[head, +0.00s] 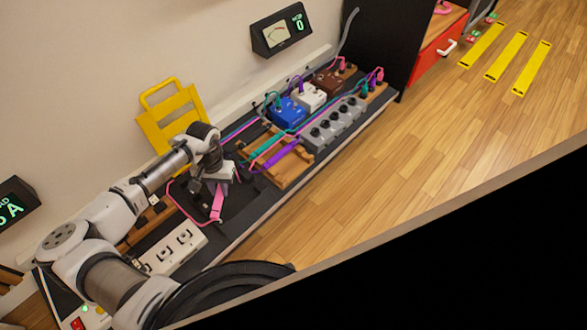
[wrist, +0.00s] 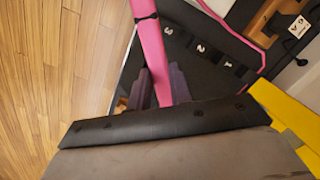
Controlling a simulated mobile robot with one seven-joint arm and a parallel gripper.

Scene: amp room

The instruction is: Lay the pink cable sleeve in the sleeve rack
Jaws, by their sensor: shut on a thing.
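The pink cable sleeve (head: 217,206) hangs from my gripper (head: 222,182) above the dark board in the head view. In the wrist view the pink sleeve (wrist: 151,50) runs up from between the dark fingers of my gripper (wrist: 157,88), which is shut on it. A thin pink cable (head: 178,203) loops to the left of it. A wooden rack (head: 292,182), apparently the sleeve rack, stands to the right of my gripper, with a teal sleeve (head: 262,149) and a purple sleeve (head: 282,155) lying across it. The fingertips are partly hidden in the head view.
A white socket strip (head: 176,249) lies below my gripper. A yellow folding stand (head: 172,118) is behind my arm. Blue (head: 288,112), white (head: 309,97) and brown (head: 330,80) pedals and a grey switch unit (head: 333,124) stand beyond the rack. Numbers mark a dark panel (wrist: 190,75).

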